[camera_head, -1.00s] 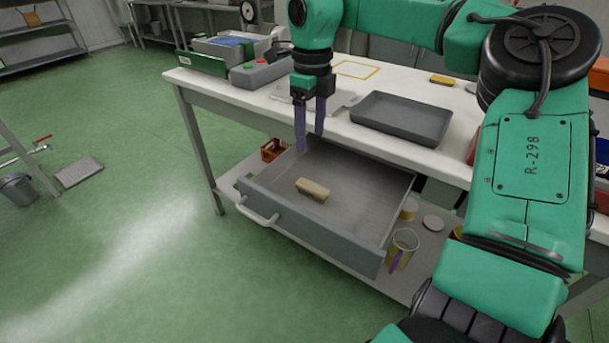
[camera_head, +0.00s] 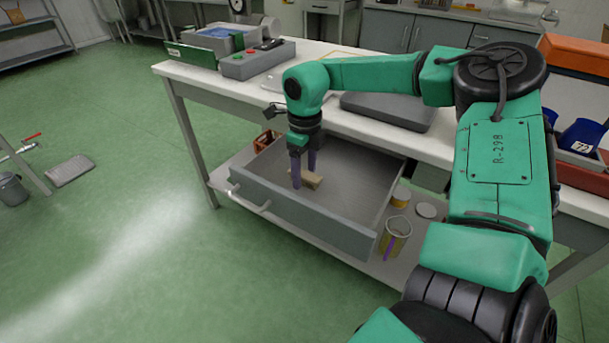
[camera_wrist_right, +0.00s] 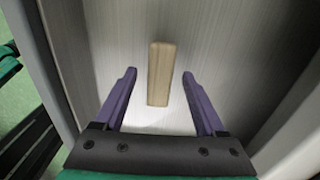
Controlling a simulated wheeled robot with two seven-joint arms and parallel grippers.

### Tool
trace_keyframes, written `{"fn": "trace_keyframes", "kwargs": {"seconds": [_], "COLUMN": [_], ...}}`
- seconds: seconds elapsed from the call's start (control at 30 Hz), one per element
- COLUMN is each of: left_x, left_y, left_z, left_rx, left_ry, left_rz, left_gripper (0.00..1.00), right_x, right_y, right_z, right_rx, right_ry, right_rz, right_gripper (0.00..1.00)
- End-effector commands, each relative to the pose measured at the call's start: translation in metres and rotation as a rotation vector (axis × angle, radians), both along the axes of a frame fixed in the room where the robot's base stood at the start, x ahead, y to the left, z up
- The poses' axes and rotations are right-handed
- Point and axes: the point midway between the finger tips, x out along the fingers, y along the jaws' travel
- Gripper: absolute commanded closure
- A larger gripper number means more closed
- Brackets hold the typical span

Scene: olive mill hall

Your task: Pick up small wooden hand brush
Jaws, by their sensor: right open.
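The small wooden hand brush (camera_head: 311,179) lies in the open grey drawer (camera_head: 345,232) under the table, partly hidden by my right gripper in the head view. In the right wrist view the brush (camera_wrist_right: 160,74) is a light wooden block on the drawer floor, lying lengthwise between and ahead of the fingers. My right gripper (camera_head: 304,180) points down into the drawer with its purple fingers at the brush. In the right wrist view the right gripper (camera_wrist_right: 160,82) is open, with a gap on each side of the brush. My left gripper is out of view.
The white table (camera_head: 440,148) overhangs the drawer and carries a grey tray (camera_head: 395,108) and a control box (camera_head: 257,60). Right of the drawer, a glass jar (camera_head: 395,238) and a small tin (camera_head: 401,196) stand on the lower shelf. Green floor in front is clear.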

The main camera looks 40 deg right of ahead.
Motion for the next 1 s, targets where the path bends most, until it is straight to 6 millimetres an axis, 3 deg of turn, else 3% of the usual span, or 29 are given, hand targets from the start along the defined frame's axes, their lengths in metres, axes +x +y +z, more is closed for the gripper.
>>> {"fn": "trace_keyframes", "kwargs": {"seconds": [0.8,0.87,1.0], "left_x": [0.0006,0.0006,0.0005], "left_y": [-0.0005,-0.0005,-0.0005], "left_z": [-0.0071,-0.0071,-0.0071], "left_rx": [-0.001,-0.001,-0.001], "left_ry": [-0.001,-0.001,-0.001], "left_rz": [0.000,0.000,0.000], "left_gripper": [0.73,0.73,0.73], "right_x": [0.0001,0.0001,0.0001], "right_y": [0.0000,0.0000,-0.0001], "right_z": [-0.0044,-0.0043,-0.0044], "right_rx": [0.000,0.000,0.000], "right_ry": [0.000,0.000,0.000], "right_rz": [0.000,0.000,0.000], "right_gripper": [0.28,0.47,1.00]}}
